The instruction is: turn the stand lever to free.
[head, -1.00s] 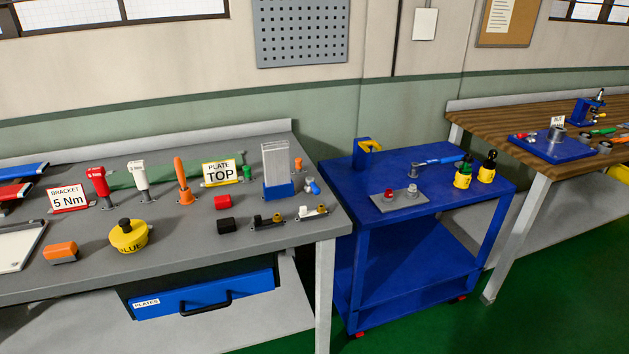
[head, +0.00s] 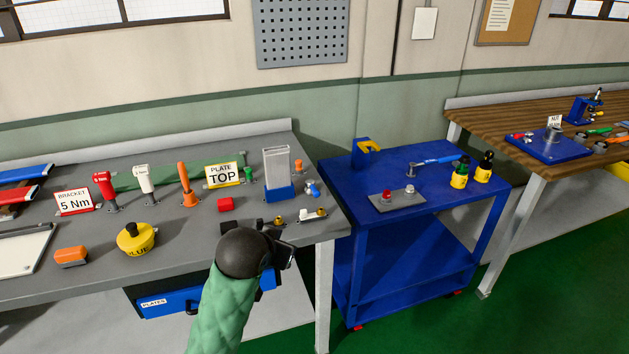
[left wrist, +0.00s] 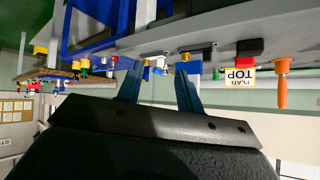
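I cannot tell for certain which part is the stand lever. A small blue-and-grey fitting (head: 312,188) stands near the grey bench's right end, beside a clear upright holder on a blue base (head: 278,191). My right gripper is not in view.
A blue stand (head: 583,110) is on the wooden bench (head: 490,115).

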